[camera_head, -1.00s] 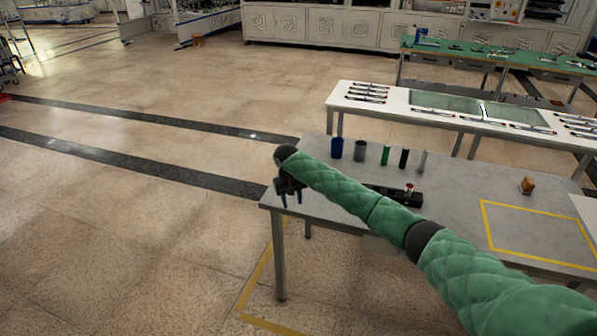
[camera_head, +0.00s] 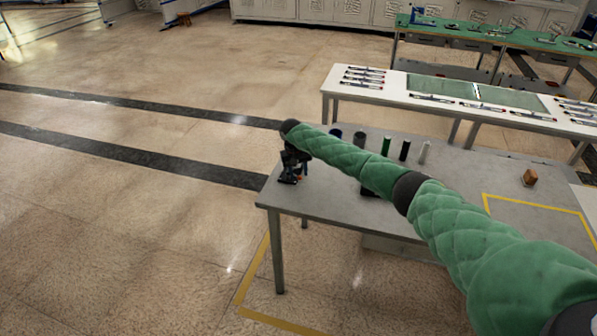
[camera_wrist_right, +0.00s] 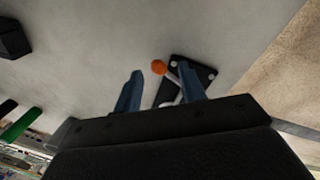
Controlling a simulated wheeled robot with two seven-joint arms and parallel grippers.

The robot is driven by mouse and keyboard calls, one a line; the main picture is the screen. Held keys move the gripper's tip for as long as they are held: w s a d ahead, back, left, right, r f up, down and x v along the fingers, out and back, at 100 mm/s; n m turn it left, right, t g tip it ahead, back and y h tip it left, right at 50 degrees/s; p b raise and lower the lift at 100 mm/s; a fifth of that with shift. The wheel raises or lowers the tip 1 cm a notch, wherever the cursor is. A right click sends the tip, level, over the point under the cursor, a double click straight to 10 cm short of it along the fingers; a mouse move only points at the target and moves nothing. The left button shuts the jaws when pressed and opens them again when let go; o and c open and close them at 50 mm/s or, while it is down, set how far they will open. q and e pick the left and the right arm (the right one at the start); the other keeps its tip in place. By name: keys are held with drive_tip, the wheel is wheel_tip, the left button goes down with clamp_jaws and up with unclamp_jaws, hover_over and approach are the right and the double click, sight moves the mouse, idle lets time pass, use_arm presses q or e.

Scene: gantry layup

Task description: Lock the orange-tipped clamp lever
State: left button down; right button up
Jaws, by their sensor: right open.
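The clamp shows in the right wrist view as a dark base plate (camera_wrist_right: 203,74) with a pale metal lever ending in an orange tip (camera_wrist_right: 159,67). It stands on the grey table (camera_head: 330,212), near its edge. My right gripper (camera_wrist_right: 160,73) is open, and the orange tip appears between its two blue fingers. I cannot tell whether they touch it. The right finger partly hides the lever and base. In the head view my right gripper (camera_head: 291,176) is low over the table's left end, and the clamp is largely hidden there. My left gripper is not in view.
Several upright cylinders, including a green one (camera_head: 386,146) and a black one (camera_head: 404,150), stand along the table's back. A brown block (camera_head: 530,178) sits near a yellow taped outline (camera_head: 540,205). A white table (camera_head: 385,96) stands behind. My right arm crosses the table's middle.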

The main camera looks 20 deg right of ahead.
drive_tip(key=shift+s+d+f, duration=0.1)
drive_tip(key=shift+s+f, duration=0.1)
drive_tip(key=shift+f, duration=0.25)
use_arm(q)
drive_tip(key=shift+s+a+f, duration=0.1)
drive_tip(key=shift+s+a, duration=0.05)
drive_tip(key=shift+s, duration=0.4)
use_arm(e)
drive_tip(key=shift+f, duration=0.1)
